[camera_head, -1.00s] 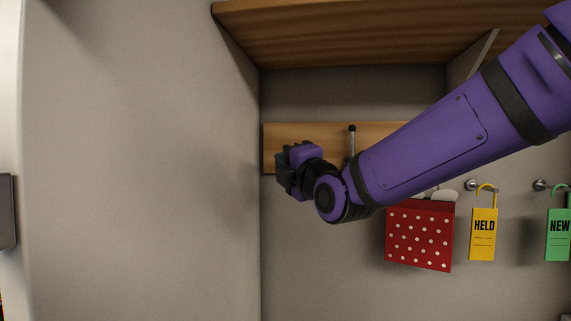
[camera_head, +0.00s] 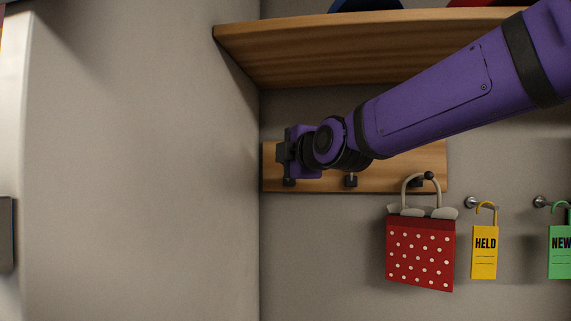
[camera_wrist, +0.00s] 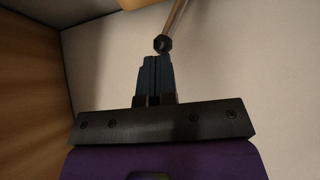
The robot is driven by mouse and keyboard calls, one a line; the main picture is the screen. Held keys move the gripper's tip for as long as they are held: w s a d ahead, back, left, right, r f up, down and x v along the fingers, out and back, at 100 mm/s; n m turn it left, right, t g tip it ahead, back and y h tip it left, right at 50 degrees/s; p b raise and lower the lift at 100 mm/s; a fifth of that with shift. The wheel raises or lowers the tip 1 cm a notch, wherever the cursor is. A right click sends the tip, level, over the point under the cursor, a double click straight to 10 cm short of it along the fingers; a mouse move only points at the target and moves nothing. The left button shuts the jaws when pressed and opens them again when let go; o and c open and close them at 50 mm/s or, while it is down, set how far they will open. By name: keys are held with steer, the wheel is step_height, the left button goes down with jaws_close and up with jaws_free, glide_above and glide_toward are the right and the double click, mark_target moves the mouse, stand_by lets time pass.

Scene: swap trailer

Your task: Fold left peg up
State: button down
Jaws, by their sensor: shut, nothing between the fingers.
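A wooden peg board (camera_head: 400,184) is on the back wall. At its left end a dark part of the left peg (camera_head: 289,182) shows just below my gripper (camera_head: 281,153); the gripper and wrist hide the rest. The lower part of the middle peg (camera_head: 351,180) shows under my arm. In the wrist view my gripper (camera_wrist: 154,62) is shut and empty. A peg rod with a dark ball end (camera_wrist: 163,43) comes down from the top, with the ball right at the fingertips. I cannot tell whether they touch.
A red polka-dot bag (camera_head: 420,250) hangs at the right end of the board. A yellow HELD tag (camera_head: 485,252) and a green NEW tag (camera_head: 560,252) hang on hooks further right. A wooden shelf (camera_head: 350,60) is above. The side wall (camera_head: 150,160) stands close on the left.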

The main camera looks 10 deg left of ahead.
steer(key=shift+w+r+m+g+h, duration=0.25)
steer(key=shift+r+m+g+h, duration=0.05)
steer(key=shift+r+m+g, duration=0.1)
steer(key=w+r+m+g+h, duration=0.1)
steer(key=w+r+g, duration=0.1)
steer(key=shift+w+r+m+g, duration=0.3)
steer(key=shift+w+r+m, duration=0.1)
steer(key=shift+w+r, duration=0.65)
steer(key=shift+w, duration=0.35)
steer(key=shift+r, duration=0.1)
steer(key=shift+r, duration=0.7)
